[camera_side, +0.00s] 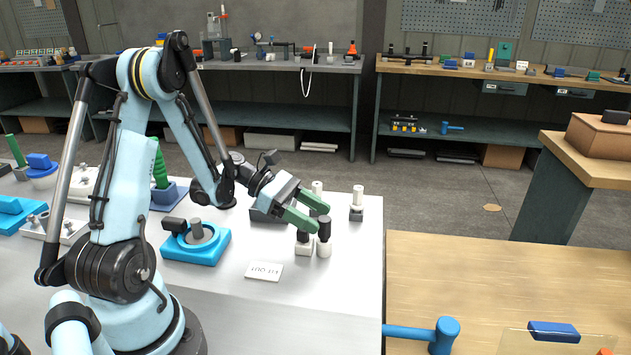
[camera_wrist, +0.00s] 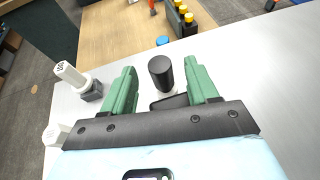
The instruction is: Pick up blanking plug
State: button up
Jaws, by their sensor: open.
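A black-topped plug (camera_side: 324,229) with a white lower body stands upright near the right edge of the white bench; I take it for the blanking plug. In the wrist view its black top (camera_wrist: 160,70) shows between my finger tips. My gripper (camera_side: 317,216) has green fingers and is open, tilted down towards the plug. The fingers (camera_wrist: 160,78) lie on both sides of the black top, with a visible gap on each side. I cannot tell how far down they reach. Its lower body is partly hidden in the wrist view.
A white post in a dark block (camera_side: 356,203) stands right of the gripper, and another white post (camera_side: 317,188) behind it. A white block with a dark top (camera_side: 304,244) is close left of the plug. A blue fixture (camera_side: 195,243) and a label card (camera_side: 264,271) lie further left.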

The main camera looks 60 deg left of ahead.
aim_at(324, 218)
jog(key=x, duration=0.3)
jog(key=shift+d+f, duration=0.1)
jog(key=c, duration=1)
jog(key=shift+c, duration=0.2)
jog(key=shift+r, duration=0.2)
